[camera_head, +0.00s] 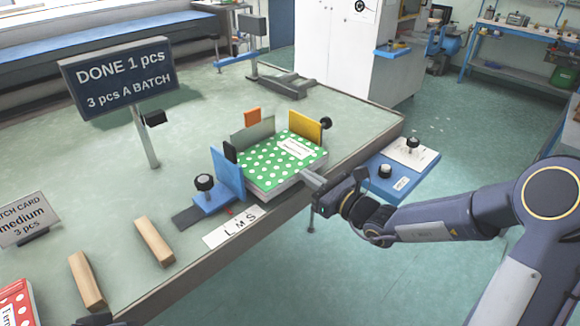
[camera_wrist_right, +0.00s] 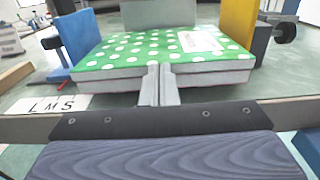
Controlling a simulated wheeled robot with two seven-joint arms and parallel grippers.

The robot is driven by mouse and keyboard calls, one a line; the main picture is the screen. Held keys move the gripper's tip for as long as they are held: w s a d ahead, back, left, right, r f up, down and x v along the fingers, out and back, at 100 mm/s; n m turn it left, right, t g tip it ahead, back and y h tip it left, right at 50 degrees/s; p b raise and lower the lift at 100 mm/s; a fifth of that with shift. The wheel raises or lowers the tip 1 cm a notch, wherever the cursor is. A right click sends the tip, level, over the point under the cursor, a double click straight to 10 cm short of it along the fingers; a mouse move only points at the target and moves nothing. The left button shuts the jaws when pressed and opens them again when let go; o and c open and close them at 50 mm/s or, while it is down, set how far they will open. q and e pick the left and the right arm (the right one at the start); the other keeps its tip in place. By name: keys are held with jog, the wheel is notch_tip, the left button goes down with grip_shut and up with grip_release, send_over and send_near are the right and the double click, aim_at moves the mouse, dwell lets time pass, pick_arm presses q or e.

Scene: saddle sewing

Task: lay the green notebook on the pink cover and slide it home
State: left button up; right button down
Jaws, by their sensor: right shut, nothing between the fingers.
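The green notebook (camera_head: 278,158) with white dots and a white label lies flat between a blue plate (camera_head: 228,173) and a yellow plate (camera_head: 305,126), with a grey-green plate behind it. In the right wrist view the green notebook (camera_wrist_right: 135,48) shows two grey layers of pages at its near edge. Only a thin pinkish line shows low on that edge; the pink cover is otherwise hidden. My right gripper (camera_head: 308,180) is shut and empty, its tips at the middle of the near edge; I cannot tell if they touch.
A red dotted notebook (camera_head: 16,303) and two wooden bars (camera_head: 154,240) lie on the left of the bench. A sign (camera_head: 118,77) reads "DONE 1 pcs". A blue panel with knobs (camera_head: 427,163) is beyond the bench's right edge. An L M S strip (camera_head: 236,229) lies in front.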

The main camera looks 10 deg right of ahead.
jog(key=shift+v, duration=2.9)
